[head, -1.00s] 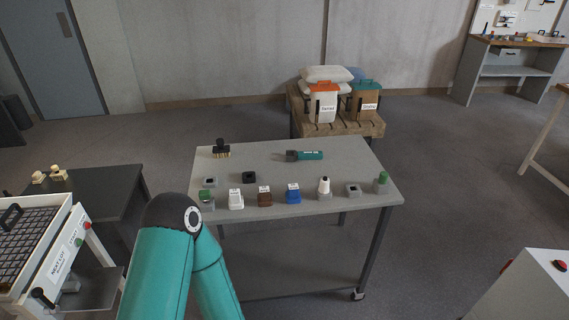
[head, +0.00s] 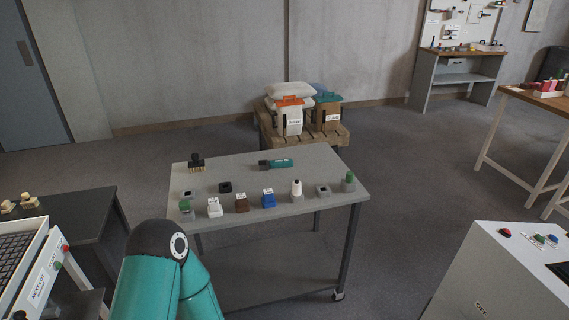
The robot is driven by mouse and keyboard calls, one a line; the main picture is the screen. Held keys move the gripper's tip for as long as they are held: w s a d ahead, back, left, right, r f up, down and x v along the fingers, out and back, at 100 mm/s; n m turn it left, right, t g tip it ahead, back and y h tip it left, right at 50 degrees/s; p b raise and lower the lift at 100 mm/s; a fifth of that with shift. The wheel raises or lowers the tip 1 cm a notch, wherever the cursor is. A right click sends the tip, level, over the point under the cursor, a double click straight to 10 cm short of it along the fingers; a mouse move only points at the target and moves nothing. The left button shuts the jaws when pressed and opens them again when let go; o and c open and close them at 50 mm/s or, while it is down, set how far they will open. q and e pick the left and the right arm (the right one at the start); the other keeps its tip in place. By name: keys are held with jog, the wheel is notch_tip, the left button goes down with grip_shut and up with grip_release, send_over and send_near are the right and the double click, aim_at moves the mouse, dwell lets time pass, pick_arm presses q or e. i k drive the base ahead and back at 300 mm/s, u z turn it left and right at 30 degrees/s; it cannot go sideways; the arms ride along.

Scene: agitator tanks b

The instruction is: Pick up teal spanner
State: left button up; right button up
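A teal tool (head: 276,163) with a dark grey head at its left end lies flat near the back edge of the grey table (head: 250,215). It looks small, and I cannot tell for certain whether it is the spanner. One of my teal arms shows at the bottom left, in front of the table. Neither gripper is in view. Nothing touches the tool.
Along the table's front stand several small blocks, white (head: 214,208), brown (head: 242,204) and blue (head: 268,199). A brush (head: 196,161) is at its back left. Behind is a pallet (head: 330,140) with bins and sacks. A white console (head: 505,275) is at right.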

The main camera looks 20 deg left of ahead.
aim_at(266, 165)
jog(key=z, duration=0.05)
jog(key=i, duration=0.85)
jog(key=u, duration=0.1)
